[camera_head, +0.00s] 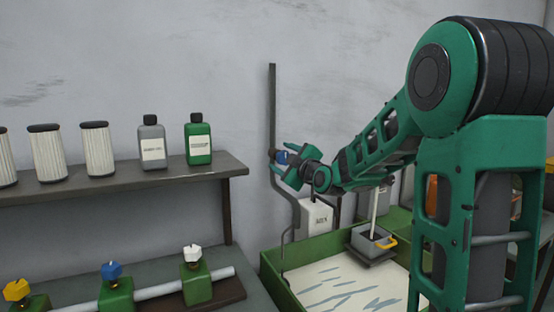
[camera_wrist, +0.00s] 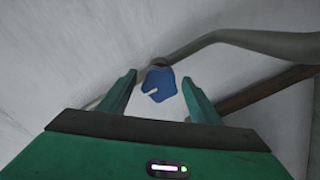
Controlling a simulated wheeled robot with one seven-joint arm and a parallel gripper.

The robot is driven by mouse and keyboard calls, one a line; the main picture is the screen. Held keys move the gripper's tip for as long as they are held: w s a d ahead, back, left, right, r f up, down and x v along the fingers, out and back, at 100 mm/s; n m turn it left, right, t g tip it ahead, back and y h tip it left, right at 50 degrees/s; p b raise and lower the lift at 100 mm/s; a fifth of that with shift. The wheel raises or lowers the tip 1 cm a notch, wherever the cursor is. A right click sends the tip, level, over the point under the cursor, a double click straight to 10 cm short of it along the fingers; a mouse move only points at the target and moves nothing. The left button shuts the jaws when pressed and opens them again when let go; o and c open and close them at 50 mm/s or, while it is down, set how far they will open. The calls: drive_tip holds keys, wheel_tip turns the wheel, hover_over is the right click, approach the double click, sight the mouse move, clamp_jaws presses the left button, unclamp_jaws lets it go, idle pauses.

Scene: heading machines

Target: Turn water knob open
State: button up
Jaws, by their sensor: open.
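A blue knob (camera_head: 282,157) sits on a grey pipe (camera_head: 272,110) that runs up the wall in the head view. In the wrist view the blue knob (camera_wrist: 160,84) is between and just beyond the two green fingers, with a light pointer mark on its face. My gripper (camera_head: 279,160) is open, with its fingers on either side of the knob; it also shows in the wrist view (camera_wrist: 158,92). I cannot tell whether the fingers touch the knob. Another blue knob (camera_head: 111,270) is on a green valve at the lower left, between a yellow and a white one.
A shelf (camera_head: 130,184) at the left holds white filters and two bottles (camera_head: 198,140). A green-rimmed tray (camera_head: 278,285) with whitish liquid stands below my arm, with a grey device (camera_head: 371,241) at its far side. The wall is close behind the pipe.

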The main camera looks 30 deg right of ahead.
sight(278, 155)
drive_tip(key=shift+w, duration=1.6)
drive_tip(key=c, duration=1.1)
drive_tip(key=shift+o, duration=0.3)
drive_tip(key=shift+d, duration=0.15)
